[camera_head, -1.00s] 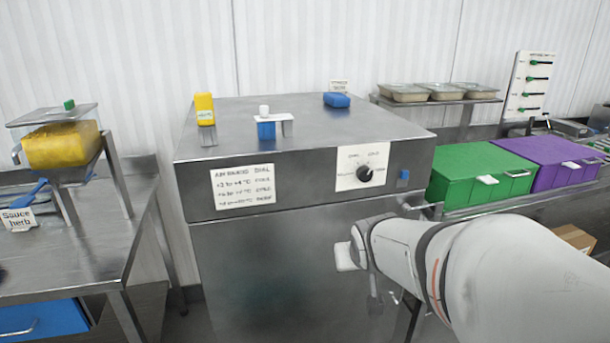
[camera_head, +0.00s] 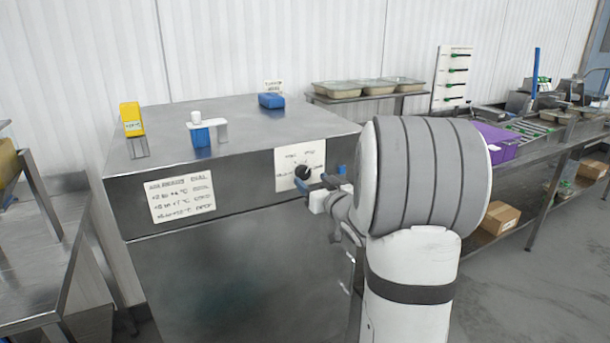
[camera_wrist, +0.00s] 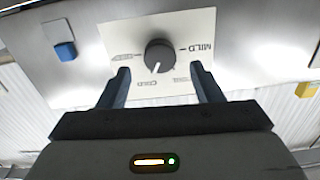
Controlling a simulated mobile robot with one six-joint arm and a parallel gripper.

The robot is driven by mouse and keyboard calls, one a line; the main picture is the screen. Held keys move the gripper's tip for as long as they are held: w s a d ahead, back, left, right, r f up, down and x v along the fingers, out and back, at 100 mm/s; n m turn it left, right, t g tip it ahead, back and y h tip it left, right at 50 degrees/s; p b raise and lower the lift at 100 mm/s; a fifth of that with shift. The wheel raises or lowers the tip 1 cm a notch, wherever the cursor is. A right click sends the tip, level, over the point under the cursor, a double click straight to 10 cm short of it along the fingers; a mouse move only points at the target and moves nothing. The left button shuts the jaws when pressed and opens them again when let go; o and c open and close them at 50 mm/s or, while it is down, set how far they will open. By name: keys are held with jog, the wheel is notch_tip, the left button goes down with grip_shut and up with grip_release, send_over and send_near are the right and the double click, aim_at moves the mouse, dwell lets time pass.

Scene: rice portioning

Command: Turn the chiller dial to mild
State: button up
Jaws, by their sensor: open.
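The chiller dial (camera_wrist: 160,56) is a black round knob on a white label plate (camera_wrist: 190,25) on the chiller's front; the dial also shows in the head view (camera_head: 302,172). In the wrist view, upside down, its white pointer line points down, close to the word COLD. MILD is printed on the right there. My gripper (camera_wrist: 161,76) is open, with one dark finger on each side just below the dial, apart from it. In the head view my gripper (camera_head: 314,188) is at the plate's lower right, in front of the panel.
The steel chiller (camera_head: 240,270) carries a temperature card (camera_head: 180,197) on its front. A yellow item (camera_head: 132,119), a blue item with a white top (camera_head: 201,135) and a blue box (camera_head: 271,100) stand on top.

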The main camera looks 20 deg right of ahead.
aim_at(305, 175)
jog(key=shift+w+a+p, duration=0.1)
jog(key=shift+w+p, duration=0.2)
jog(key=shift+w, duration=1.9)
jog(key=shift+c, duration=0.3)
jog(key=c, duration=0.9)
